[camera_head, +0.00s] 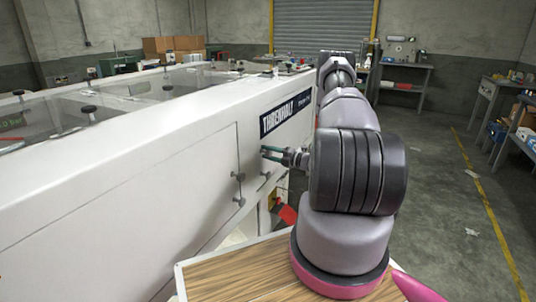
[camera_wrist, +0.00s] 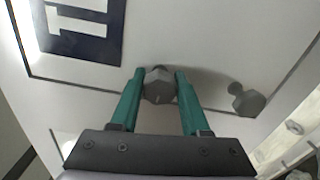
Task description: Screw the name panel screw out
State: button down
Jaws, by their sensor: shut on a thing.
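The white machine side carries a dark blue name plate (camera_head: 286,113) with white letters. Part of it shows at the upper left of the wrist view (camera_wrist: 85,28). The name panel screw (camera_wrist: 158,87) is a grey hex-headed screw near the thin dark panel outline, close to the plate. My gripper (camera_wrist: 158,80) has its two green fingers on either side of the screw head, shut on it. In the head view my gripper (camera_head: 266,153) reaches left to the machine side just below the plate, and the screw is too small to make out there.
A second grey screw or knob (camera_wrist: 246,99) stands on the white face to the right of my gripper. Small dark latches (camera_head: 240,177) sit on the door edge at left. A wooden tabletop (camera_head: 225,275) lies below my arm. The floor at right is open.

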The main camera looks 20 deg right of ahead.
jog(key=n, duration=0.4)
jog(key=shift+n, duration=0.3)
jog(key=n, duration=1.3)
jog(key=shift+n, duration=0.3)
jog(key=n, duration=0.4)
jog(key=shift+n, duration=0.3)
jog(key=n, duration=0.4)
jog(key=shift+n, duration=0.3)
jog(key=n, duration=0.5)
jog(key=shift+a+n, duration=0.1)
jog(key=shift+n, duration=2.2)
